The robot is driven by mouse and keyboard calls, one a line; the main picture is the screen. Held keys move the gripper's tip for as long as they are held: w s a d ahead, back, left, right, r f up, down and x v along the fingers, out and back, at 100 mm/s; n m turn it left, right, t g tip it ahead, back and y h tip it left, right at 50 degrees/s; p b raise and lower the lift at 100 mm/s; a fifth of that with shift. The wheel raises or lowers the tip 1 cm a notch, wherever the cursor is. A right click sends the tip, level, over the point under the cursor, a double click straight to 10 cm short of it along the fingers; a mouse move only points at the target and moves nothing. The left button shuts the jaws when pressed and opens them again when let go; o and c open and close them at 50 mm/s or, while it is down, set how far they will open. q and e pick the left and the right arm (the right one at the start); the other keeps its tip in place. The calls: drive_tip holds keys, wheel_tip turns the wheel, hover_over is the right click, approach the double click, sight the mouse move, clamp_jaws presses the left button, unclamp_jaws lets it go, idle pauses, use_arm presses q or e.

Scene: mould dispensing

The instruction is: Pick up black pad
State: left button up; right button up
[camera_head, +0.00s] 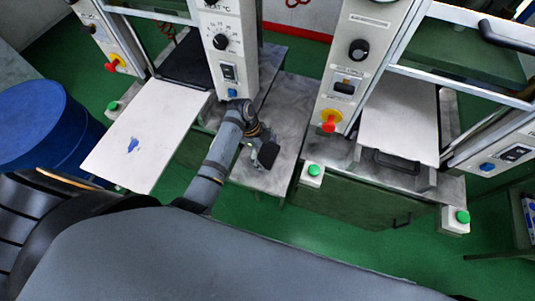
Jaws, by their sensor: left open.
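A flat black pad-like sheet (186,62) lies inside the left press, behind a pale board; the press's control column hides part of its right side. My left arm reaches up from the bottom, and its left gripper (266,154) is over the grey metal table (283,118) between the two presses. The gripper is open, small and dark here, and I see nothing clearly held in it. It is to the right of and nearer than the black sheet, apart from it. My right gripper is not in view.
The pale board (150,125) with a blue mark juts from the left press. A blue drum (40,120) stands at left. The right press holds another pale board (400,115) with a black handle (397,162). Green buttons (314,170) line the front. Green floor is open below.

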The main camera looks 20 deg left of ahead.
use_arm(q)
drive_tip(key=c, duration=0.8)
drive_tip(key=shift+r+b, duration=0.35)
drive_tip(key=shift+r, duration=0.2)
drive_tip(key=s+a+r, duration=0.1)
drive_tip(key=r, duration=0.1)
drive_tip(key=s+a+r, duration=0.1)
drive_tip(key=s+r, duration=0.1)
drive_tip(key=r, duration=0.1)
drive_tip(key=s+a+r+b, duration=0.1)
drive_tip(key=r, duration=0.2)
drive_tip(key=shift+s+a, duration=0.2)
drive_tip(key=shift+a, duration=0.05)
drive_tip(key=shift+s+a+r, duration=0.65)
drive_tip(key=shift+s+a, duration=0.2)
drive_tip(key=shift+s, duration=0.3)
drive_tip(key=shift+s+a+r, duration=0.7)
drive_tip(key=shift+s+a, duration=0.1)
drive_tip(key=shift+s, duration=0.3)
drive_tip(key=shift+s+a+r, duration=0.65)
drive_tip(key=shift+s+a, duration=0.2)
drive_tip(key=shift+s, duration=0.3)
